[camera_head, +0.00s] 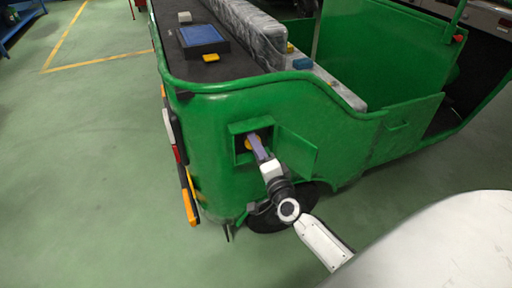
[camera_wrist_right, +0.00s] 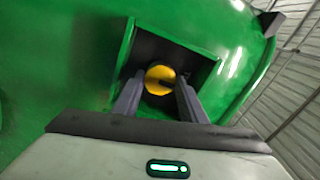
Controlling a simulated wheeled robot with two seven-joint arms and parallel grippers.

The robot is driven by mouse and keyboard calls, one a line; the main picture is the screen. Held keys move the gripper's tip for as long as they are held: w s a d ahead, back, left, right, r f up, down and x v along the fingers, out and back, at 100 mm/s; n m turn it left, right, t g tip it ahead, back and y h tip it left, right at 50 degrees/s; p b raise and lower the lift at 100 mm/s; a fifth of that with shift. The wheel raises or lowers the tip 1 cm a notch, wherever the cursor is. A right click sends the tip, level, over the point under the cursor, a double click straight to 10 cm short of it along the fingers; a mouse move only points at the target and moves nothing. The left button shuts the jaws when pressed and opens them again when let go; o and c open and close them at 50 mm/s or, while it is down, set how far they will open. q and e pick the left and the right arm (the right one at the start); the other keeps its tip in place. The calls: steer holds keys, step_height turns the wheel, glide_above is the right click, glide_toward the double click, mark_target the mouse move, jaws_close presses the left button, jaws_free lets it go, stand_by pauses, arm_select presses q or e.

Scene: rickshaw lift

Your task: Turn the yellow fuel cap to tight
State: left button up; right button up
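The yellow fuel cap (camera_wrist_right: 160,78) sits inside a square recess in the green rickshaw body (camera_head: 210,105). A dark notch or mark shows on its face. In the head view the cap (camera_head: 248,144) is mostly hidden behind my right gripper (camera_head: 256,146), which reaches into the recess from the front. In the wrist view the fingers of my right gripper (camera_wrist_right: 160,92) stand apart, one on each side of the cap. They look open with narrow gaps; contact is hard to tell. The filler door (camera_head: 297,152) hangs open right of the recess. My left gripper is not in view.
A blue-topped box (camera_head: 203,38) and a small yellow item (camera_head: 211,58) lie on the rickshaw's dark rear deck. Its rear lamp strip (camera_head: 187,190) is on the left edge. The green floor (camera_head: 90,170) to the left is clear.

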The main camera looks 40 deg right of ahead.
steer(key=o, duration=0.4)
steer(key=shift+s, duration=0.1)
steer(key=v, duration=1)
